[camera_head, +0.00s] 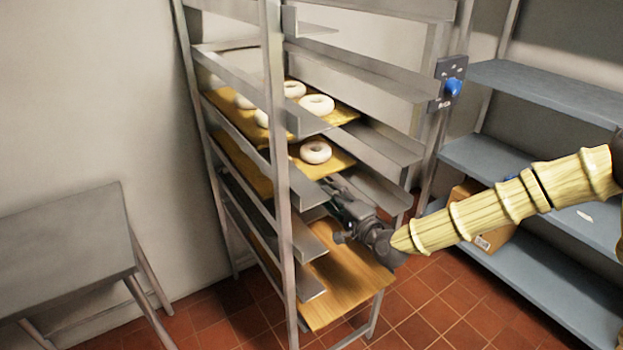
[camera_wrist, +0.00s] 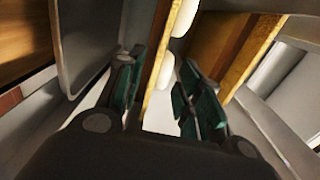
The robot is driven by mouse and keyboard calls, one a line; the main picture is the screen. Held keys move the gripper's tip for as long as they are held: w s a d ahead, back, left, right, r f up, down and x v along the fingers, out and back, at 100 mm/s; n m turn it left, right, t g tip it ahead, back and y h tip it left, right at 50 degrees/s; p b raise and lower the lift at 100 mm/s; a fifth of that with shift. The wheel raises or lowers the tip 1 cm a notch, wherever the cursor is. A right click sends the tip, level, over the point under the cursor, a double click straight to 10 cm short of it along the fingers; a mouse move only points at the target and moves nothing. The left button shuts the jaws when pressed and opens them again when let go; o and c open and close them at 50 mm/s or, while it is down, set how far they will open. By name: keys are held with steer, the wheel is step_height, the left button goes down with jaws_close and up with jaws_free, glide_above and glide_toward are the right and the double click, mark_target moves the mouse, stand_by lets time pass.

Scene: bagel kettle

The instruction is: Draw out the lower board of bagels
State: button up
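A steel rack holds two boards of white bagels. The upper board (camera_head: 338,112) carries several bagels. The lower board (camera_head: 262,178) sits one level below, with one bagel (camera_head: 316,152) plainly visible near its front; the rest of it is partly hidden by the rack's post and rails. My gripper (camera_head: 332,186) is at the front edge of the lower board. In the wrist view, the green-padded fingers of my gripper (camera_wrist: 160,95) are apart, with the thin edge of the lower board (camera_wrist: 166,55) between them. Gaps show beside the edge, and I see no firm grip.
The rack's front post (camera_head: 276,130) and side rails (camera_head: 385,190) stand close to my gripper. A bare wooden board (camera_head: 345,285) lies below. A steel table (camera_head: 70,250) is at left; blue-grey shelves (camera_head: 540,95) with a cardboard box (camera_head: 492,240) are at right.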

mark_target(314, 180)
steer(key=shift+b+x, duration=1.55)
steer(key=shift+x, duration=3.85)
jaws_close()
